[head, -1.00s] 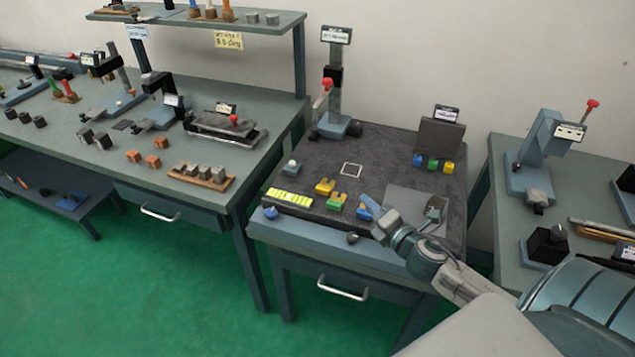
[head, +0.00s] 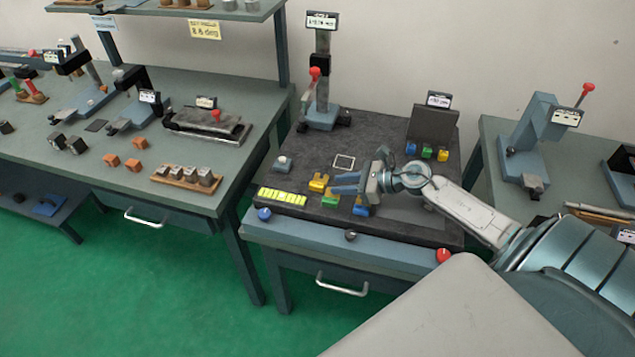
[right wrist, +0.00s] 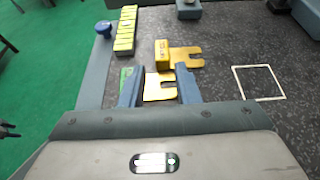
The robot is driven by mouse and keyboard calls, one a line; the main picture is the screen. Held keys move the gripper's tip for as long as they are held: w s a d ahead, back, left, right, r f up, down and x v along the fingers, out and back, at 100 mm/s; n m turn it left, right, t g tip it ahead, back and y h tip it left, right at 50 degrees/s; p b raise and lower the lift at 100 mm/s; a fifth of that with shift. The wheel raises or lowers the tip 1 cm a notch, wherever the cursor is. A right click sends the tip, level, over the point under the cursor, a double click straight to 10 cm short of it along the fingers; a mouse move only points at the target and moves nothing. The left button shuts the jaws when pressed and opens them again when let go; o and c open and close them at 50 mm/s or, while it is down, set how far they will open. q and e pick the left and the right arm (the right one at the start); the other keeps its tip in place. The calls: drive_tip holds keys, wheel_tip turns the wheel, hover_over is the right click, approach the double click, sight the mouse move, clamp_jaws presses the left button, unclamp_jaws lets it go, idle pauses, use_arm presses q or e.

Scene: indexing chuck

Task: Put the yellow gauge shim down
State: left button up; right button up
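The yellow gauge shim (head: 317,184) lies on the dark mat, left of my right gripper in the head view. In the right wrist view the yellow shim (right wrist: 162,55) shows a yellow block with a notched plate, just beyond the fingertips. My right gripper (head: 335,183) is open above the mat, its fingers pointing left toward the shim. In the right wrist view nothing is clamped between the fingers (right wrist: 158,68). Another notched yellow plate (right wrist: 158,90) shows between and below them, beside a partly hidden green block (right wrist: 125,73). My left gripper is not in view.
A white square outline (head: 343,162) is marked on the mat (head: 305,150), with bare mat around it. A green shim (head: 330,201) and a blue one (head: 361,210) lie close to the gripper. A yellow marked strip (head: 282,196) lies at the front left. A post stand (head: 322,115) rises behind.

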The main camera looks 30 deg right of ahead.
sight(318, 184)
drive_tip(key=shift+x, duration=0.9)
drive_tip(key=shift+w+a+r+p, duration=0.15)
drive_tip(key=shift+w+a+p, duration=0.15)
drive_tip(key=shift+p, duration=0.35)
drive_tip(key=p+x, duration=0.2)
drive_tip(key=x, duration=0.2)
drive_tip(key=shift+w+d+r, duration=0.1)
drive_tip(key=shift+w, duration=0.05)
drive_tip(key=shift+w+f, duration=0.1)
drive_tip(key=shift+f, duration=0.15)
clamp_jaws()
